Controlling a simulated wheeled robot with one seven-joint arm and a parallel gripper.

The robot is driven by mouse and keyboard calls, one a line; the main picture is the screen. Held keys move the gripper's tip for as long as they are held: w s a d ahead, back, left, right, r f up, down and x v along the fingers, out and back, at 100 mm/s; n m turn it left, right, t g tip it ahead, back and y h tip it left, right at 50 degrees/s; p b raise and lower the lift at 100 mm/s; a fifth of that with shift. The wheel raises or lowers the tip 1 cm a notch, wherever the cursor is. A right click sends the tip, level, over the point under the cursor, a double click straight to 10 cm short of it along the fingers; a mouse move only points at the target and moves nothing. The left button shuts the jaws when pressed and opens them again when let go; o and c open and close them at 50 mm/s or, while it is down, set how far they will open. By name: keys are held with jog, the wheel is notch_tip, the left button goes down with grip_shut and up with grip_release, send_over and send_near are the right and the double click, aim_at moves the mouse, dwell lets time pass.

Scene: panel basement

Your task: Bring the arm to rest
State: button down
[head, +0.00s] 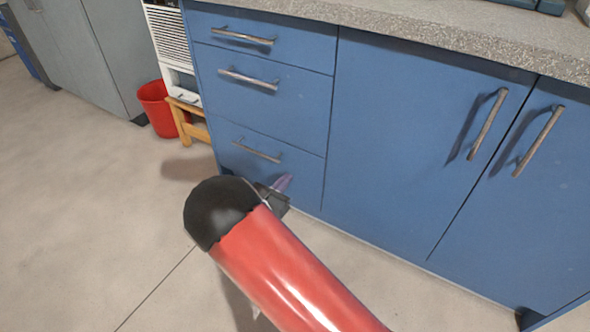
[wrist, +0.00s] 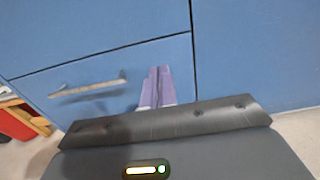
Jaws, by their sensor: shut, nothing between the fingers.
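My gripper (wrist: 157,74) is in the wrist view, its two purple fingers side by side with nothing between them. It points toward the blue cabinet front, near the lowest drawer (wrist: 90,85). In the head view my red and black arm reaches forward from the bottom. It hides most of the gripper, and only a bit of a purple finger (head: 283,183) shows in front of the lowest drawer. I cannot tell how far the fingertips are from the cabinet.
The blue cabinet (head: 400,130) has three drawers at left and doors at right, all closed, with protruding bar handles (head: 488,124). A grey speckled countertop (head: 440,30) overhangs it. A red bucket (head: 156,108) and a wooden stool (head: 190,122) stand at left. The floor (head: 80,190) at left is clear.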

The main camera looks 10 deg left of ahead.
jog(key=s+d+r+m+g+h+p, duration=0.1)
jog(key=s+d+r+m+g, duration=0.25)
jog(key=d+r+m, duration=0.35)
jog(key=s+d+r+m+g+h, duration=0.1)
jog(key=s+d+r+m+g, duration=0.3)
jog(key=d, duration=0.4)
jog(key=s+d+r+m+g+h+p, duration=0.1)
jog(key=s+d+r+m+g, duration=0.25)
jog(key=d+m+g, duration=0.35)
jog(key=s+d+r+m+t+y+p, duration=0.1)
jog(key=s+d+r+m+y, duration=0.1)
jog(key=s+r+m+y, duration=0.3)
jog(key=s+d+r+m+t+y+p, duration=0.1)
jog(key=s+r+m+y, duration=0.4)
jog(key=s, duration=0.8)
notch_tip(320, 180, up, 2)
jog(key=d+m+t, duration=0.1)
jog(key=d+m, duration=0.1)
jog(key=m, duration=0.1)
jog(key=shift+d+r+p, duration=0.25)
jog(key=shift+d+p, duration=0.05)
jog(key=shift+p, duration=0.05)
jog(key=shift+s+t, duration=0.1)
jog(key=shift+t, duration=0.15)
